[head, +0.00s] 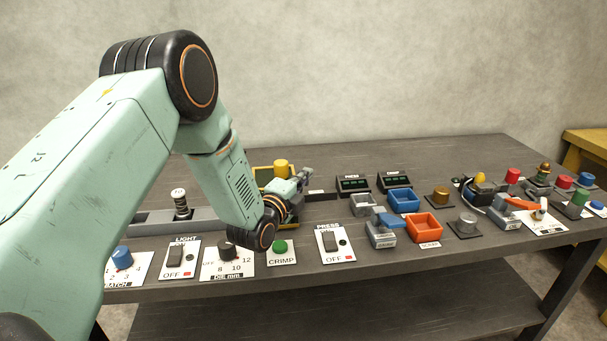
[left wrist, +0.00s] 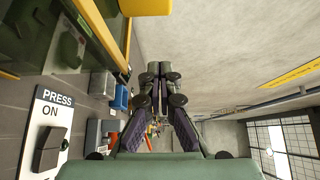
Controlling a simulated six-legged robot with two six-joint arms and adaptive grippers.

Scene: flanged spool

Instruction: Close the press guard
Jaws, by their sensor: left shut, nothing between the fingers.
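The press with its yellow-edged guard frame (head: 262,170) stands toward the back of the bench, left of centre, largely hidden behind my left arm in the head view. A yellow cylinder (head: 281,167) shows at its top. The yellow frame (left wrist: 105,35) also fills the upper left of the left wrist view, beside my gripper. I cannot tell how far the guard is open. My left gripper (head: 307,173) is shut and empty, at the press's right side in the head view. Its fingers (left wrist: 158,72) are together in the left wrist view. My right gripper is not in view.
A PRESS switch plate (head: 335,243) and a green CRIMP button (head: 280,247) sit along the front edge. Blue (head: 403,200) and orange (head: 424,226) bins and several small fixtures stand to the right. Small PRESS and CRIMP displays (head: 352,184) stand behind.

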